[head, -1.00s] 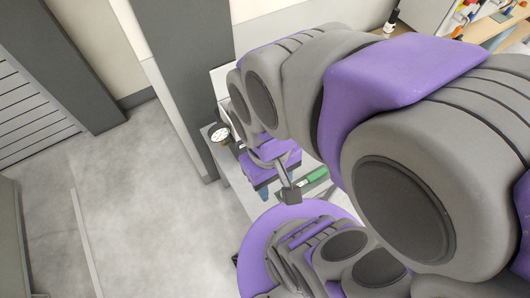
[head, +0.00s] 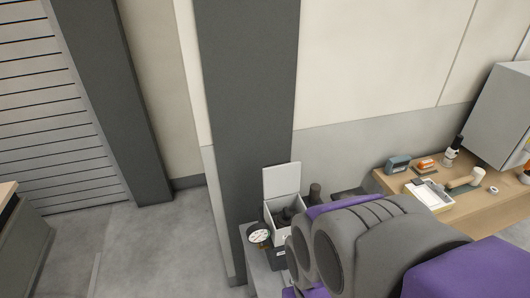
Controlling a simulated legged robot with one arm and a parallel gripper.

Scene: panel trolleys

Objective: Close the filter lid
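A small box with a raised lid stands on a grey trolley (head: 262,272) beside the dark pillar; I take it to be the filter box (head: 291,250). Its pale square lid (head: 282,180) stands about upright at the back, so the box is open. Dark round parts show inside the box. My purple and grey arm fills the lower right and covers the box's right lower side.
A round dial gauge (head: 258,236) sits left of the box. A dark cylinder (head: 315,192) stands to its right. A wooden bench (head: 470,212) with tools and a grey cabinet (head: 503,115) is at right. A dark pillar (head: 245,110) rises behind.

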